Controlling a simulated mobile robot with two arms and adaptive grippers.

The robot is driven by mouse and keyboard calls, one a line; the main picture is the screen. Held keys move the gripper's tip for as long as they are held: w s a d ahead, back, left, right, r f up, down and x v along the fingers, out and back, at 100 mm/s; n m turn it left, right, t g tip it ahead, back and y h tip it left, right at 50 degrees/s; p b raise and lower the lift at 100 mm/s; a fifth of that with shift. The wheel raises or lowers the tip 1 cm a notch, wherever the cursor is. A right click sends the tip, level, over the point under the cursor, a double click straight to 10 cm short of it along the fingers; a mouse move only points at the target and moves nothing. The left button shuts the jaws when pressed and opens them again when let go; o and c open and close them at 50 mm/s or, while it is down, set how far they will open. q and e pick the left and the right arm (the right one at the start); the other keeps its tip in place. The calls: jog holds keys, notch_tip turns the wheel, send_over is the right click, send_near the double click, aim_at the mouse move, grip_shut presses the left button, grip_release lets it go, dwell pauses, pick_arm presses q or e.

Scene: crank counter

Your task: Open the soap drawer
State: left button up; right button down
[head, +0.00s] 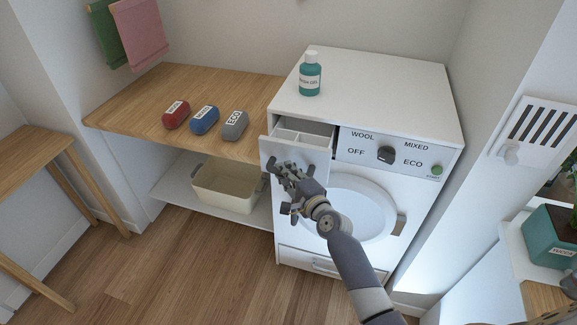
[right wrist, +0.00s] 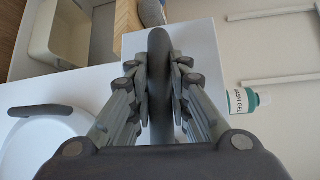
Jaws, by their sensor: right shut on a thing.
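The white soap drawer (head: 301,142) at the top left of the washing machine (head: 371,85) stands pulled out, with its divided inside showing from above. Its front panel also shows in the right wrist view (right wrist: 198,45). My right gripper (head: 285,180) is in front of the drawer front and covers its handle in the head view. In the right wrist view, my right gripper (right wrist: 158,78) is shut on the dark grey drawer handle (right wrist: 158,42), with a finger on each side. My left gripper is not in view.
A teal wash gel bottle (head: 310,75) stands on the machine top. A cream bin (head: 226,190) sits on the shelf below. The round machine door (head: 362,214) is closed.

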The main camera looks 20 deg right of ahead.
jog(key=shift+s+a+r+p, duration=0.2)
jog(key=shift+s+a, duration=0.2)
jog(key=shift+s, duration=0.15)
jog(key=shift+s+a+r+p, duration=0.15)
jog(key=shift+s+a, duration=0.2)
jog(key=shift+s, duration=0.2)
jog(key=shift+s+a+f, duration=0.15)
jog(key=shift+s+f, duration=0.1)
jog(key=shift+f, duration=0.1)
jog(key=c, duration=1.5)
grip_release()
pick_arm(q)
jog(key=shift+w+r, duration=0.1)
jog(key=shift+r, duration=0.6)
pick_arm(e)
jog(key=v, duration=1.2)
jog(key=shift+f, duration=0.15)
